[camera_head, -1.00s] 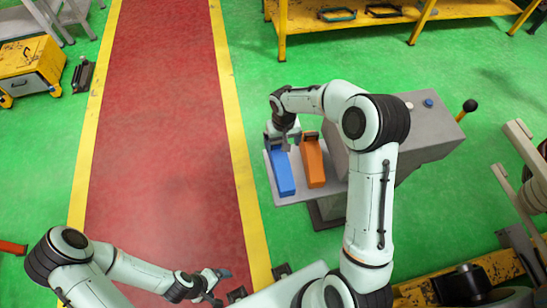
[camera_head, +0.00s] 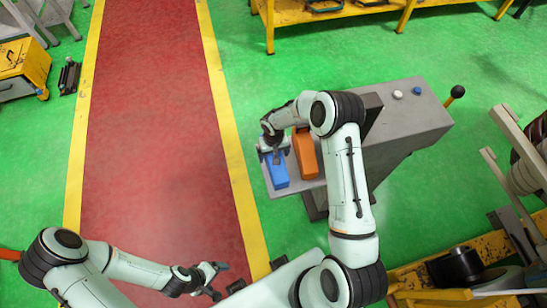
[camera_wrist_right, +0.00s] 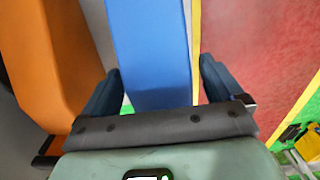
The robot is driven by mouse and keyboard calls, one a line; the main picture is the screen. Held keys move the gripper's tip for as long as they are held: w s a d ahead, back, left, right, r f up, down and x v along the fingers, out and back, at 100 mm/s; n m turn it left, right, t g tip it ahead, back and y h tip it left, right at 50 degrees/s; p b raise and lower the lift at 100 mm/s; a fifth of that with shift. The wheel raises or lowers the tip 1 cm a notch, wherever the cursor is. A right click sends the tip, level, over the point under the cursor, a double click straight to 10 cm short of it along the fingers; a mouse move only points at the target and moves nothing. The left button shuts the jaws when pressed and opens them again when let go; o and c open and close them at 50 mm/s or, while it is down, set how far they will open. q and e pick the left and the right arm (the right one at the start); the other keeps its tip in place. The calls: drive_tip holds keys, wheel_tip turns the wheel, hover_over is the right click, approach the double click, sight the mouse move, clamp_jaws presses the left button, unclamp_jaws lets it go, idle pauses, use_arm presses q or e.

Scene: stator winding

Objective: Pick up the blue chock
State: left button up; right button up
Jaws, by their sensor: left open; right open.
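The blue chock (camera_head: 277,174) lies on the grey shelf of the machine in the head view, left of an orange chock (camera_head: 305,154). In the right wrist view the blue chock (camera_wrist_right: 150,50) runs between the two dark fingers of my right gripper (camera_wrist_right: 160,85), with a gap visible on the right side. My right gripper (camera_head: 274,153) is open over the far part of the blue chock; its fingertips are partly hidden in the head view. My left gripper (camera_head: 218,279) is open and empty at the lower middle, well away from the chocks.
The grey machine (camera_head: 415,125) stands right of the chocks, with buttons and a black-knobbed lever (camera_head: 455,95). The orange chock also shows close on the left in the right wrist view (camera_wrist_right: 50,60). A yellow bench (camera_head: 330,25) stands at the back. The red walkway (camera_head: 150,130) is clear.

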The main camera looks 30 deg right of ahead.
drive_tip(key=c, duration=1.2)
drive_tip(key=shift+o, duration=0.2)
drive_tip(key=shift+r, duration=0.1)
